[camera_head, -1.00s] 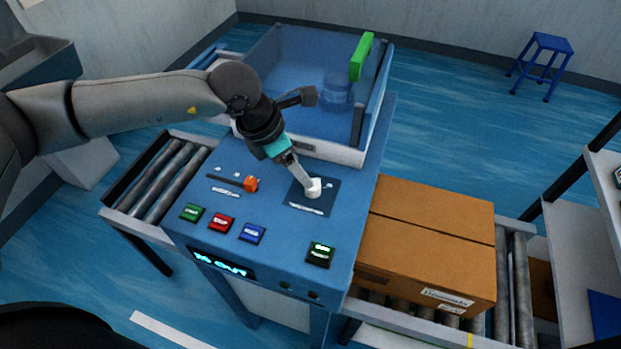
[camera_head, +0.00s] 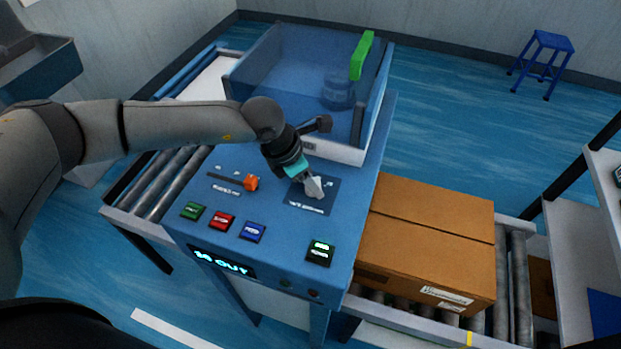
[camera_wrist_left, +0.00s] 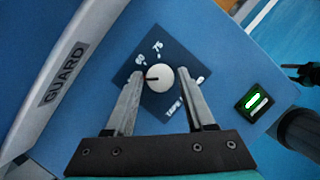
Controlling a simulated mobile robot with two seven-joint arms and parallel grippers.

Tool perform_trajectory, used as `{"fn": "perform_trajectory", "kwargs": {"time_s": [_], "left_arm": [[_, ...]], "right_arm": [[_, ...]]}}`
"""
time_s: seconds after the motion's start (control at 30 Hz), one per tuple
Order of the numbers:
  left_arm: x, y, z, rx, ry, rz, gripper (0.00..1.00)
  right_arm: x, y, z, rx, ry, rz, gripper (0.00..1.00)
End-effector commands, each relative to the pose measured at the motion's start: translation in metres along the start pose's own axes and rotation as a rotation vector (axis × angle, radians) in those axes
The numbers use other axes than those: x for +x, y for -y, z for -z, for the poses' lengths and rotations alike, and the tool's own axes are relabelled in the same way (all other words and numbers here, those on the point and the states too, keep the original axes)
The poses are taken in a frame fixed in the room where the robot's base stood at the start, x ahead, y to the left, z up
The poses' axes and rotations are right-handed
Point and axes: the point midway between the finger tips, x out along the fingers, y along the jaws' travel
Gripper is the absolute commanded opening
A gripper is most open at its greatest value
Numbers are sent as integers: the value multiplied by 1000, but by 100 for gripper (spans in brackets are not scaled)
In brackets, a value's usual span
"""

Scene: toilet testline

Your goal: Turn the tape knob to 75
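The tape knob is a round white knob (camera_wrist_left: 159,78) with a dark pointer mark on a dark blue plate (camera_wrist_left: 130,74). In the left wrist view the mark points left, below the printed 60; the printed 75 is above the knob. My left gripper (camera_wrist_left: 161,73) is open, with one finger on each side of the knob. Thin gaps seem to show, so contact is not clear. In the head view my left gripper (camera_head: 314,186) is over the plate (camera_head: 325,204) and largely hides the knob.
The blue panel also has an orange slider (camera_head: 251,183), green, red and blue buttons (camera_head: 222,221), a lit green button (camera_head: 320,252) and a display (camera_head: 223,262). A clear guard (camera_head: 290,60) stands behind. A cardboard box (camera_head: 430,240) sits on rollers at the right.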

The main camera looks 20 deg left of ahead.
Motion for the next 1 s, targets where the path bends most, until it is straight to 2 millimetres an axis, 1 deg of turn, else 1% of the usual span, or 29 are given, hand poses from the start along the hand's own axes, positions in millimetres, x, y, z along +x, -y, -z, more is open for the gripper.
{"fn": "perform_trajectory", "kwargs": {"time_s": [0.03, 0.07, 0.4, 0.47, 0.77, 1.0], "left_arm": [[0, 0, 0, 0, 0, 0, 48], [0, 0, 0, 0, 0, 0, 44], [0, 0, 0, 0, 0, -1, 6], [0, 0, 0, 0, 1, -1, 0], [0, -1, 0, 7, 1, 2, 0], [1, -2, 0, 85, 2, 34, 0]], "right_arm": [[0, 0, -1, 0, 1, 0, 50], [0, 0, -1, 0, 1, 0, 50], [0, 1, -3, 0, 5, 1, 50], [0, 1, -3, 0, 5, 1, 50], [1, 1, -4, 1, 6, 1, 50], [11, 1, -5, 2, 7, 1, 50]]}}
